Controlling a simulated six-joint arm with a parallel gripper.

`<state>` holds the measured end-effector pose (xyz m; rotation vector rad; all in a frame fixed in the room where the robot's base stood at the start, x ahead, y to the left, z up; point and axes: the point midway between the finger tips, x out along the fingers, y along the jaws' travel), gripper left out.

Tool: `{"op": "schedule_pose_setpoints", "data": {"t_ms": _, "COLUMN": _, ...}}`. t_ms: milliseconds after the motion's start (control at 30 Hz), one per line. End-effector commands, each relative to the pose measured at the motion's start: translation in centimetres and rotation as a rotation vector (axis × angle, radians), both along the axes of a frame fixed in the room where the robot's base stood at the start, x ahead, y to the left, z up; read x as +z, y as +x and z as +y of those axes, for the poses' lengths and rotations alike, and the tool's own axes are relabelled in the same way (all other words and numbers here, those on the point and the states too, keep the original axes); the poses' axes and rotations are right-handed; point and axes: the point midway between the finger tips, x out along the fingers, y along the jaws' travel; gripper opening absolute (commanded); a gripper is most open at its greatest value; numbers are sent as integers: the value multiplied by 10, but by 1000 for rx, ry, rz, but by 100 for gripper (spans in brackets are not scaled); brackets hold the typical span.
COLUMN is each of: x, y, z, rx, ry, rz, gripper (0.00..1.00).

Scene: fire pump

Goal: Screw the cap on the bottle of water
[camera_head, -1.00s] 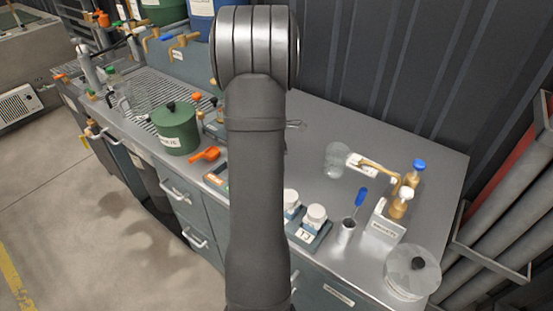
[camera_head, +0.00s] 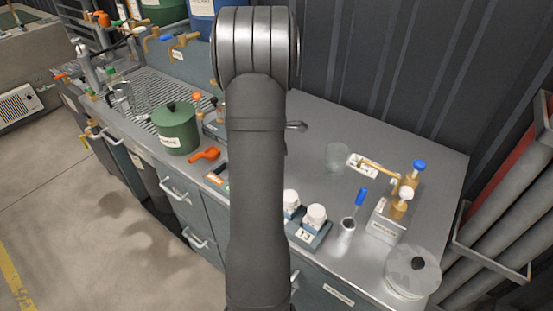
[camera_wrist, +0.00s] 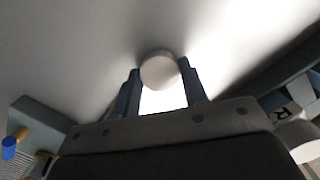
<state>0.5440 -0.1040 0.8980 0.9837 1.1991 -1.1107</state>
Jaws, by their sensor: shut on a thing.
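My gripper (camera_wrist: 160,82) is in the wrist view with its two fingers shut on a round white cap-like piece (camera_wrist: 160,70). Its smooth round face shows just beyond the fingertips. A bright white patch lies between the fingers below it, and I cannot tell whether that is part of a bottle or the lit worktop. In the head view my arm covers the gripper and the held piece. I cannot make out which vessel is the bottle of water; none is clearly marked. Whether the held piece touches a bottle cannot be seen.
The steel worktop (camera_head: 317,112) is clear behind my arm. A green pot (camera_head: 177,130) stands left.

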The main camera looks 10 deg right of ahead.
Motion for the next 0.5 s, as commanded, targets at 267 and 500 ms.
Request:
{"op": "schedule_pose_setpoints", "data": {"t_ms": 267, "x": 23, "y": 1, "z": 0, "rx": 0, "ry": 0, "rz": -3, "gripper": 20}}
{"op": "schedule_pose_setpoints", "data": {"t_ms": 500, "x": 41, "y": 0, "z": 0, "rx": -1, "ry": 0, "rz": -1, "gripper": 20}}
